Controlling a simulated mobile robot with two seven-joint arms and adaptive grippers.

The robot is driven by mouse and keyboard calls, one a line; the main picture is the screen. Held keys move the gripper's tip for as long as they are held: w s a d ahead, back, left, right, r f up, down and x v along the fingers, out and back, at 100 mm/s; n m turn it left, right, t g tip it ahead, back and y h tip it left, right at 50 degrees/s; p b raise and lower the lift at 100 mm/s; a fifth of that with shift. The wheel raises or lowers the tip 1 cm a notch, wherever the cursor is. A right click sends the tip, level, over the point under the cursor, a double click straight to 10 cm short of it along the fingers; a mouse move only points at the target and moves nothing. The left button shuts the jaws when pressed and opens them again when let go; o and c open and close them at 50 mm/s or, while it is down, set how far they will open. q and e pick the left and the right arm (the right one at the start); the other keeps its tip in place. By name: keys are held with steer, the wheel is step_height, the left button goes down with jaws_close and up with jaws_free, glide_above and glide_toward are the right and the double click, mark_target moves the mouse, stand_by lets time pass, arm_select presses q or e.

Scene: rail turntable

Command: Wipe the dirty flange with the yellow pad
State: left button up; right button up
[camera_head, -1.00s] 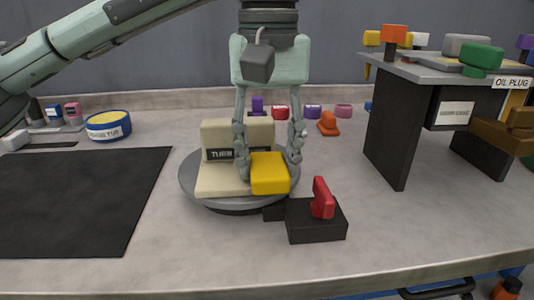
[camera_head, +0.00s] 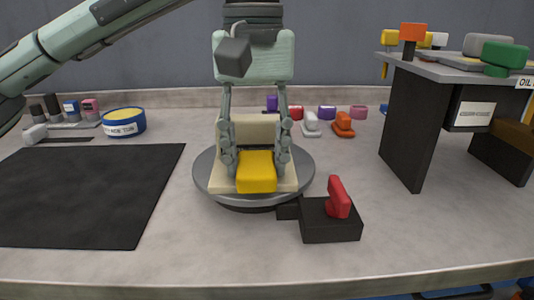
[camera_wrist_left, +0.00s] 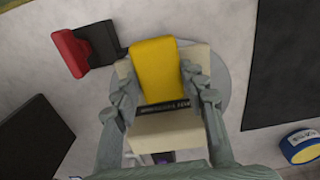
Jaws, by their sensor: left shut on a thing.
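My left gripper (camera_head: 256,160) comes down from above and is shut on the yellow pad (camera_head: 256,174). The pad is at the low front part of a cream L-shaped block (camera_head: 247,131), which I take for the flange; whether they touch is hard to tell. The block sits on a round grey turntable (camera_head: 205,172). The left wrist view shows the pad (camera_wrist_left: 156,70) between the fingers (camera_wrist_left: 160,92), over the cream block (camera_wrist_left: 165,131) and its dark label. No dirt shows; the pad hides part of the surface. My right gripper is out of view.
A black box with a red handle (camera_head: 338,197) stands at the turntable's front right. A black mat (camera_head: 85,195) lies left, with a blue tub (camera_head: 123,122) behind it. A dark-legged shelf (camera_head: 409,128) stands right. Small coloured pieces line the back. The table front is clear.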

mark_target(225, 177)
arm_select(q)
steer(key=shift+a, duration=0.3)
steer(key=shift+a+r, duration=0.1)
steer(key=shift+a, duration=0.8)
steer(key=shift+a, duration=0.15)
steer(key=shift+a+b, duration=0.35)
steer(key=shift+a, duration=0.55)
steer(key=shift+d, duration=0.1)
steer(key=shift+d, duration=0.95)
